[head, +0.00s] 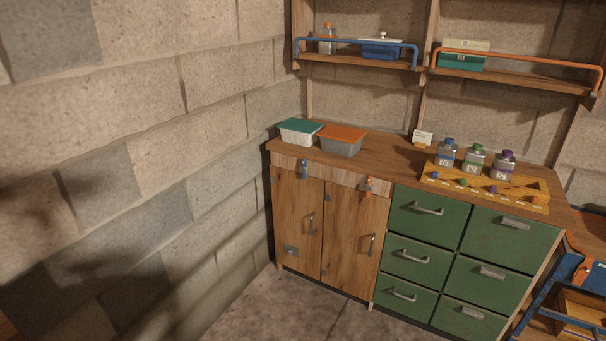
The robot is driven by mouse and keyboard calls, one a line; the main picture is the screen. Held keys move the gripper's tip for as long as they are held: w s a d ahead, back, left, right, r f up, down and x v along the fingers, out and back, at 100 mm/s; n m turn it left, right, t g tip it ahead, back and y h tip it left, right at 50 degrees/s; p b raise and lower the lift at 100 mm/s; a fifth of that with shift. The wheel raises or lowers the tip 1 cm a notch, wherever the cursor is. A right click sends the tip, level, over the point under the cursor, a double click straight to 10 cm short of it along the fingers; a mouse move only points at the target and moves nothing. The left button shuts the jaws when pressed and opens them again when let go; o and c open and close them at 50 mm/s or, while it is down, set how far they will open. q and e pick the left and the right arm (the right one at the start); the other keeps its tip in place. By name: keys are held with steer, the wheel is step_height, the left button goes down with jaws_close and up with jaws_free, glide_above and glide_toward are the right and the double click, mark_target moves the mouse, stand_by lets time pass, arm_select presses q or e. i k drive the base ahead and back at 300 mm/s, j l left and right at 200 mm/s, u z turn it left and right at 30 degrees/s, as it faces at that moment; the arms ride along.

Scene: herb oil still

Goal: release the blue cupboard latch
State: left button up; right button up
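The blue cupboard latch (303,169) hangs upright at the top of the left wooden cupboard door (297,215), on the rail just under the counter. Neither of my grippers is in view.
The counter (385,163) bears a green-lidded tub (299,132), an orange-lidded tub (340,141) and a yellow rack (480,188) with bottles. Green drawers (428,218) stand right of the cupboard. A blue-framed cart (548,300) is at far right. Floor (270,310) in front looks clear.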

mark_target(304, 168)
steer(key=i+l, duration=0.15)
steer(key=l, duration=0.15)
steer(key=i+l, duration=0.15)
steer(key=l, duration=0.2)
steer(key=i+l, duration=0.25)
steer(key=i, duration=0.2)
steer(key=i+l+u, duration=0.15)
steer(key=i, duration=0.3)
steer(key=i+j, duration=0.55)
steer(key=i, duration=0.25)
steer(key=k+j+u, duration=0.05)
